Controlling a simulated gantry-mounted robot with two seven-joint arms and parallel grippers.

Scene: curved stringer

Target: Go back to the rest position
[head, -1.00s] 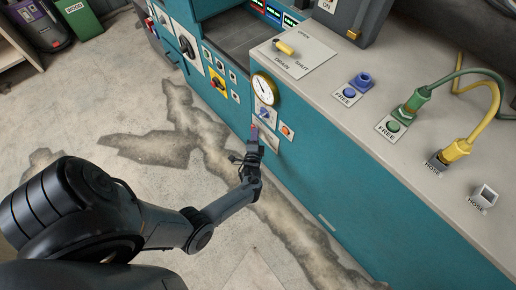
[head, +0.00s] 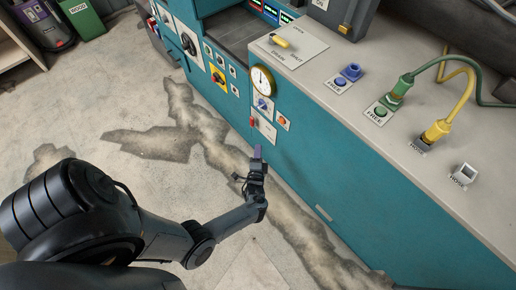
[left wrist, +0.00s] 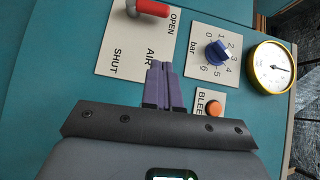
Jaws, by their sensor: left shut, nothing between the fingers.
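My left gripper (head: 257,153) is shut and empty, held in the air in front of the teal cabinet (head: 330,165), below its small control plates. In the left wrist view its purple fingers (left wrist: 164,86) are together and point toward the panel, apparently clear of it. That view shows the red lever (left wrist: 148,8) on the AIR plate (left wrist: 125,45), the blue bar knob (left wrist: 217,53), the orange BLEED button (left wrist: 214,109) and the round gauge (left wrist: 270,68). My right gripper is not in view.
The worktop (head: 350,60) carries a yellow valve handle (head: 280,41), a blue port (head: 351,72), green (head: 398,90) and yellow (head: 437,131) hose plugs and an empty square socket (head: 464,174). The stained floor (head: 80,105) to the left is open.

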